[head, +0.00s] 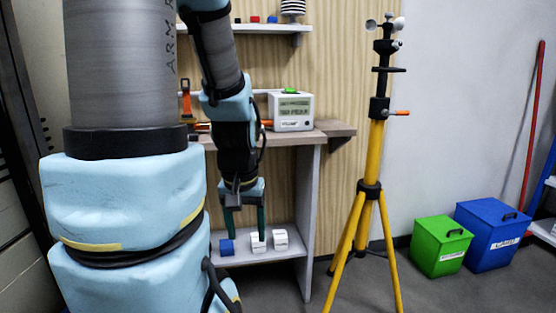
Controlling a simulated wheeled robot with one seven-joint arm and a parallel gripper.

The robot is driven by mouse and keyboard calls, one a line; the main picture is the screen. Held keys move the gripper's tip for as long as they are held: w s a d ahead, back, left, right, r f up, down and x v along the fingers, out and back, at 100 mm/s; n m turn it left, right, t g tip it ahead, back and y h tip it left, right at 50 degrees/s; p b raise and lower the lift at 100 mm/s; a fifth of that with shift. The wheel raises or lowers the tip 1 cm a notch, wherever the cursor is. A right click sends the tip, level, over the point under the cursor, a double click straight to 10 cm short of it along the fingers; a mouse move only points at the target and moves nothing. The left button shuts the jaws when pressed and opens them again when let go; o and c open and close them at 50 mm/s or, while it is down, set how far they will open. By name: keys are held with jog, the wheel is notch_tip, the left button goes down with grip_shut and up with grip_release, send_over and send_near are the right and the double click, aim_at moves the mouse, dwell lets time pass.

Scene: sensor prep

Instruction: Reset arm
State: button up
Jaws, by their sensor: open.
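My gripper (245,222) hangs at the end of my arm in the head view, pointing down in front of the workbench. Its two green fingers are apart, with nothing seen between them. Below the fingertips, on the low shelf (272,256), are a blue item (227,247) to the left and two white items, one (258,243) close by the right finger and one (280,239) farther right. I cannot tell whether a finger touches any of them.
A yellow tripod (374,150) with a sensor mast stands to the right. A green bin (440,247) and a blue bin (491,235) are at the far right. Open floor lies before them.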

notch_tip(320, 180, up, 16)
jog(key=p, duration=1.4)
